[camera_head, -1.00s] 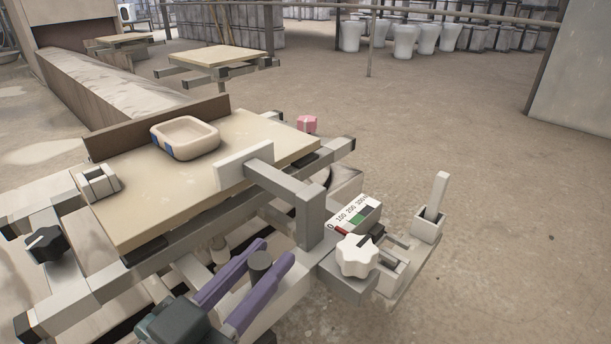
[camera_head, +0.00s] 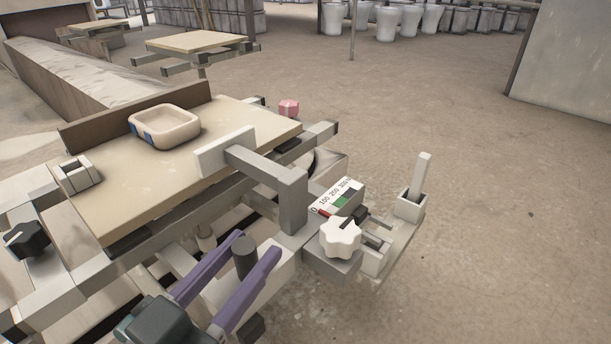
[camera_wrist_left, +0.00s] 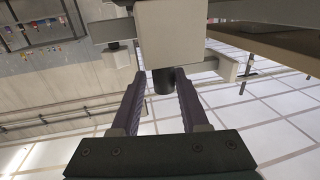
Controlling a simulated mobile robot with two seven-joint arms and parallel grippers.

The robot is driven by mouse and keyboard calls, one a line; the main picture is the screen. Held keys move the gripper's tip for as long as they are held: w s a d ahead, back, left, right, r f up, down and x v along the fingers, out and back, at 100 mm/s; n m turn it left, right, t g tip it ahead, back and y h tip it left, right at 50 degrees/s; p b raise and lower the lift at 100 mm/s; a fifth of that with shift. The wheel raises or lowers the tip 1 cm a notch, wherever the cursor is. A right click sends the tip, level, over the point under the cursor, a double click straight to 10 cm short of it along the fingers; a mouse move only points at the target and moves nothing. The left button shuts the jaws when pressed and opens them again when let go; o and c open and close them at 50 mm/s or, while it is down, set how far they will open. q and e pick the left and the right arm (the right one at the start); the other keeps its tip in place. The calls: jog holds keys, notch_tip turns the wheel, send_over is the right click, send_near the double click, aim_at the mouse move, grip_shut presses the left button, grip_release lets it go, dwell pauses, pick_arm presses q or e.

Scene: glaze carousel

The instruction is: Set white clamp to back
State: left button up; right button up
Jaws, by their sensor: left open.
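Several white parts could be the white clamp, and I cannot tell which is meant. A white lobed knob (camera_head: 340,238) sits at the front right of the carousel frame beside a numbered scale. A pale lever (camera_head: 419,175) stands upright in a small socket at the far right. A pale slotted block (camera_head: 77,174) sits on the board's left corner. My left gripper (camera_head: 257,243) has two purple fingers, open, below the board's front edge and left of the lobed knob. A dark cylinder (camera_head: 244,259) shows between the fingers; it also shows in the left wrist view (camera_wrist_left: 163,82).
The tan board (camera_head: 150,205) carries a beige tray (camera_head: 165,127). A grey bracket (camera_head: 292,205) with a pale plate overhangs its front edge. A black knob (camera_head: 27,238) is at left, a pink knob (camera_head: 289,107) behind. Open floor lies to the right.

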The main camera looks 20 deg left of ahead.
pick_arm(q)
jog(key=p+v, duration=0.2)
jog(key=v, duration=0.7)
